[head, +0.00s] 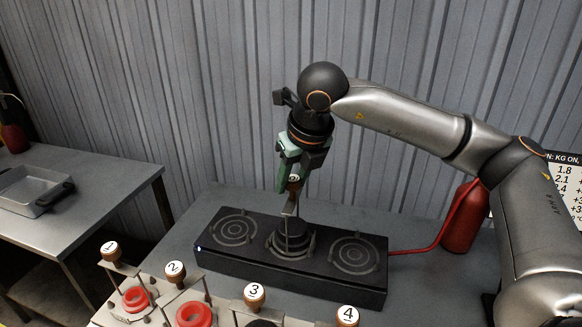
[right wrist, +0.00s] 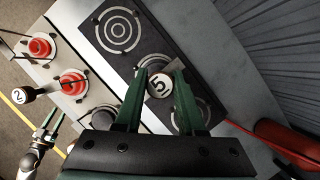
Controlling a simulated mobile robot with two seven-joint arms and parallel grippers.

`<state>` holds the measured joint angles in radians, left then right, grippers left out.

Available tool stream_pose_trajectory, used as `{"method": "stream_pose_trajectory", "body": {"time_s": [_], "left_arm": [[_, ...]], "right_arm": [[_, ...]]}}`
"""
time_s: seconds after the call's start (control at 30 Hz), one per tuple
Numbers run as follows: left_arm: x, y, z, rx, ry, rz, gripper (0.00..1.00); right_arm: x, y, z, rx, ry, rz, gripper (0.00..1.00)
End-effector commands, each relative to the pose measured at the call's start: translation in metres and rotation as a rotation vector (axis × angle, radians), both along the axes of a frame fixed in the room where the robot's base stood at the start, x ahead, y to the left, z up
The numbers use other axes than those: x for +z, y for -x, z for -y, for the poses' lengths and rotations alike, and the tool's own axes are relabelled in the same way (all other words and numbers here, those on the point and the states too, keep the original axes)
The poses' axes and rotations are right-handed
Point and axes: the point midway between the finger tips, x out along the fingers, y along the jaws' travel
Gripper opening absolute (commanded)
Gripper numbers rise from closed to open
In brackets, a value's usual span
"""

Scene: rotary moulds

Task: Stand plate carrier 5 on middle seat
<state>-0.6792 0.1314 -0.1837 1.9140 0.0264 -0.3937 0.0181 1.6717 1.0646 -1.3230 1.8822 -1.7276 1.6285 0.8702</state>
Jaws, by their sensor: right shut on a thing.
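Plate carrier 5 has a round knob marked 5 (right wrist: 160,86) on a thin upright post and a dark round base (head: 291,240). My right gripper (head: 292,178) is shut on its knob end from above. The carrier looks upright, with its base over the middle seat (head: 275,252) of the black three-seat unit. I cannot tell whether the base touches the seat. The base hides most of the middle seat's rings. The left seat (head: 235,230) and right seat (head: 354,254) are bare. My left gripper (right wrist: 48,128) shows small in the right wrist view, fingers apart and empty.
A red cylinder (head: 465,217) with a hose stands right. A metal tray (head: 30,190) lies on the left table.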

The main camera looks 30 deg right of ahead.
Motion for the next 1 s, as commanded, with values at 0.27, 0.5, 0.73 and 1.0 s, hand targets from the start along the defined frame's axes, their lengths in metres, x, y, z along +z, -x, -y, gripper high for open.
{"method": "stream_pose_trajectory", "body": {"time_s": [0.27,0.5,0.73,1.0], "left_arm": [[0.0001,0.0003,-0.0002,0.0,0.0,-0.001,0.5],[-0.0033,0.0007,0.0001,-0.001,0.0,-0.004,0.5],[-0.003,0.0006,0.0004,-0.001,0.0,-0.004,0.5],[0.0008,0.0003,0.0007,-0.002,0.001,-0.002,0.5]], "right_arm": [[0.0019,-0.0013,-0.0005,0.0,-0.003,0.012,0.0],[-0.0046,0.0001,-0.0005,-0.001,-0.001,0.001,0.47],[-0.0045,0.0001,-0.0006,0.0,-0.001,0.001,0.68],[-0.0009,0.0001,-0.0006,0.0,-0.001,0.001,0.68]]}}
